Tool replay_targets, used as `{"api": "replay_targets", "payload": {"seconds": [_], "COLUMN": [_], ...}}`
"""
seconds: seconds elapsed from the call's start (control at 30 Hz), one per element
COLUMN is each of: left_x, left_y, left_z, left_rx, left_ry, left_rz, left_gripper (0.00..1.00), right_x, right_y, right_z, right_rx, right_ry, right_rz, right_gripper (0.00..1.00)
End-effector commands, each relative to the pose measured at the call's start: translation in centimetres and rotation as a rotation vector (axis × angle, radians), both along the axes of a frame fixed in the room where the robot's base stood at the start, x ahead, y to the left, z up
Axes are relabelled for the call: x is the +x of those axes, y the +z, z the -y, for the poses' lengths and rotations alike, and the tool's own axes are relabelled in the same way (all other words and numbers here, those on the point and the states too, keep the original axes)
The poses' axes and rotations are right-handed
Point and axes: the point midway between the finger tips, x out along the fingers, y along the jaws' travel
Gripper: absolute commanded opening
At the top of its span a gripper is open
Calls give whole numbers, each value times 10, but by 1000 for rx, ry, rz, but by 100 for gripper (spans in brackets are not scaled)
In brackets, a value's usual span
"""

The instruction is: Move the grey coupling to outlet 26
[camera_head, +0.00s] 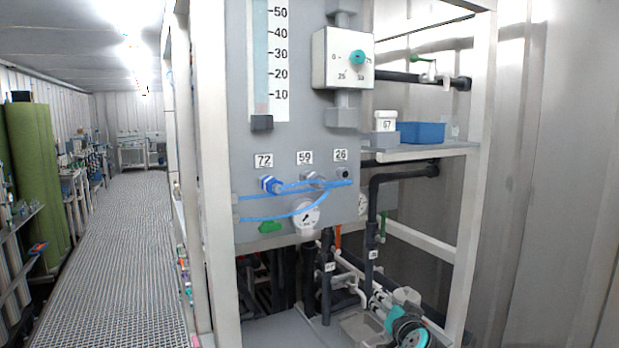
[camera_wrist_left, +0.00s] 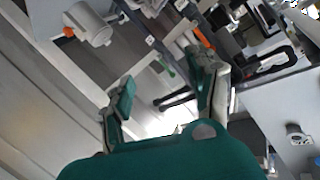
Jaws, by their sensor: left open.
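In the head view the grey coupling (camera_head: 314,179) sits at the outlet under label 59 on the grey panel, with blue hose beside it. Outlet 26 (camera_head: 344,174) is a small dark grey port to its right, under label 26. A blue coupling (camera_head: 270,184) sits under label 72 at the left. My left gripper (camera_wrist_left: 162,73) shows in the left wrist view, its green fingers apart with nothing held between them. I cannot make out the grey coupling in that view. My right gripper is in neither view.
Blue hoses (camera_head: 262,218) loop across the panel, passing just below outlet 26. A white gauge (camera_head: 306,217) and a green handle (camera_head: 269,227) are below. A blue bin (camera_head: 421,132) stands on the right shelf. A white frame post (camera_head: 212,180) borders the panel; the left aisle is clear.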

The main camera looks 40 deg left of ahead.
Motion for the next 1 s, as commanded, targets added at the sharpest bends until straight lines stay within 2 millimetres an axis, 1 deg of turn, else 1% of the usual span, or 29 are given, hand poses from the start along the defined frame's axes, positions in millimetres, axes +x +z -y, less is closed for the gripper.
{"api": "replay_targets", "payload": {"seconds": [0.03,0.07,0.1,0.17,0.2,0.27,0.3,0.37,0.4,0.5,0.6,0.7,0.83,1.0], "left_x": [-1,-3,-6,-12,-17,-25,-32,-44,-52,-73,-93,-109,-121,-125], "left_y": [28,43,62,91,110,138,156,182,199,236,264,283,295,298], "left_z": [-5,-8,-13,-20,-24,-31,-36,-43,-47,-57,-66,-71,-75,-76], "left_rx": [-1,1,1,-2,-5,-9,-13,-23,-31,-49,-70,-87,-99,-102], "left_ry": [30,48,75,115,143,186,214,259,288,359,419,464,497,506], "left_rz": [40,63,89,134,163,207,238,283,313,382,440,481,511,519], "left_gripper": [59,59,59,59,59,59,59,59,59,59,59,59,59,59], "right_x": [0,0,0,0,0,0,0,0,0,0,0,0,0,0], "right_y": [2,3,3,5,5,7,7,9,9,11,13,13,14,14], "right_z": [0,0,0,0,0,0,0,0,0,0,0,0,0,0], "right_rx": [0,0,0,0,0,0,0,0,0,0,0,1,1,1], "right_ry": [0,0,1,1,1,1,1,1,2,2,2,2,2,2], "right_rz": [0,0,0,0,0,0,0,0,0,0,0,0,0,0], "right_gripper": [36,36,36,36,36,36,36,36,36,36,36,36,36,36]}}
